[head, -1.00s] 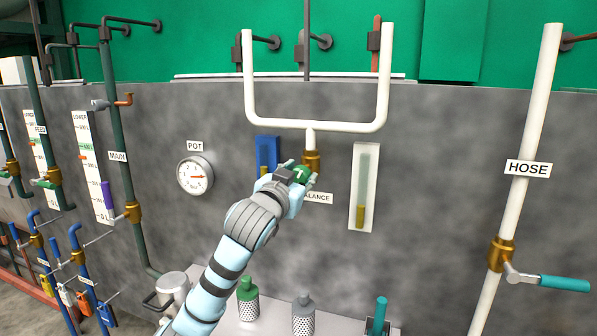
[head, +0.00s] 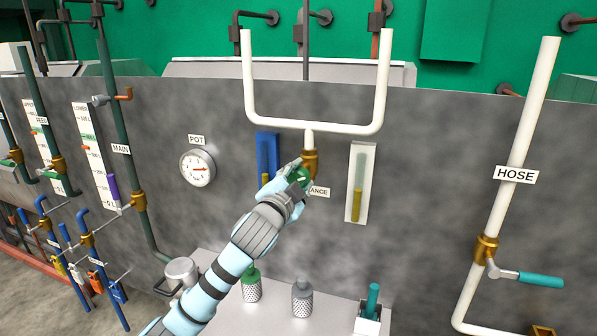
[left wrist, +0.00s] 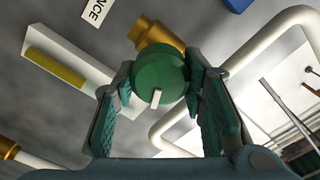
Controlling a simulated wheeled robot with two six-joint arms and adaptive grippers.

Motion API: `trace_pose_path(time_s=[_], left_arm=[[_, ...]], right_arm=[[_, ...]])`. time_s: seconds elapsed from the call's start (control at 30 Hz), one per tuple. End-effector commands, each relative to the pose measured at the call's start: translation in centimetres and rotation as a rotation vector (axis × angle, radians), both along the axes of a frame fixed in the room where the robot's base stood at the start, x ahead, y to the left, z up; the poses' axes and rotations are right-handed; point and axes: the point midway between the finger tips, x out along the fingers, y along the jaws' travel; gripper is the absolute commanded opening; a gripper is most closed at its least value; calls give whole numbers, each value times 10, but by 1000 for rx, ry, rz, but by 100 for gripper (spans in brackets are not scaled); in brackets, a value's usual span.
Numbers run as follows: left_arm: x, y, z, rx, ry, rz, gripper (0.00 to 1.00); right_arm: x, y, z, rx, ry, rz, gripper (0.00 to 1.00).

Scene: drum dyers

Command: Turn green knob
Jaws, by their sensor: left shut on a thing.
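The green knob (head: 301,177) sits on a brass valve body (head: 310,158) below the white U-shaped pipe, beside the partly hidden BALANCE label. My left gripper (head: 293,173) is shut on the green knob, one finger on each side. In the left wrist view the knob (left wrist: 160,72) shows between the fingers, with a white pointer mark toward the lower part of its face. The brass valve body (left wrist: 155,35) is behind it. My right gripper is not in view.
A white-framed sight gauge (head: 360,182) with yellow liquid is right of the knob; a blue-framed gauge (head: 266,152) is left, partly covered by my gripper. The POT dial (head: 198,168) is farther left. Shaker bottles stand on the shelf (head: 270,318) below. The HOSE pipe (head: 520,140) is right.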

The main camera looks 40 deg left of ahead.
Motion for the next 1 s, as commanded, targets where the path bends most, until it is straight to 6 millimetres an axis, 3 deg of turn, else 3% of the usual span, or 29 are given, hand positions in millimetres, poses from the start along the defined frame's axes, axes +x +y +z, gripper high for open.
trace_pose_path(time_s=[0.47,0.5,0.6,0.9,1.0], left_arm=[[0,0,-1,15,5,-1,10],[0,0,-1,15,5,-1,43],[0,0,0,16,4,0,59],[-1,0,0,16,4,0,59],[-11,-4,0,18,5,0,59]], right_arm=[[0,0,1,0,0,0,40],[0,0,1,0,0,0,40],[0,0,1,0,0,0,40],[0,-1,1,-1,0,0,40],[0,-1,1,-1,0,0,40]])
